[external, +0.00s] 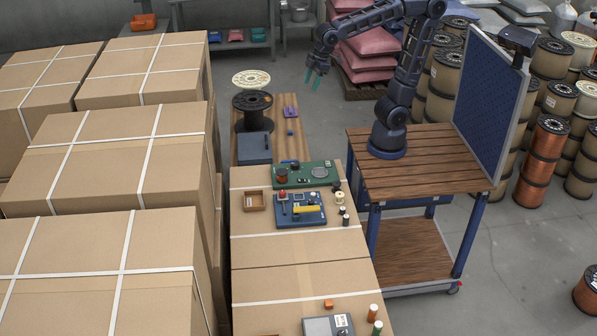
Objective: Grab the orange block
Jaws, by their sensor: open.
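A small orange block (328,303) sits on the top of the cardboard box (270,290) at the bottom of the external view. My arm stands on a wooden-topped cart (440,170).
A green board (305,174), a blue device (300,210) with a yellow bar, a small brown tray (254,201) and small spools crowd the box's far part. Tall strapped cartons (110,160) stand left. A blue panel (492,100) rises on the cart's right. Bare cardboard lies mid-box.

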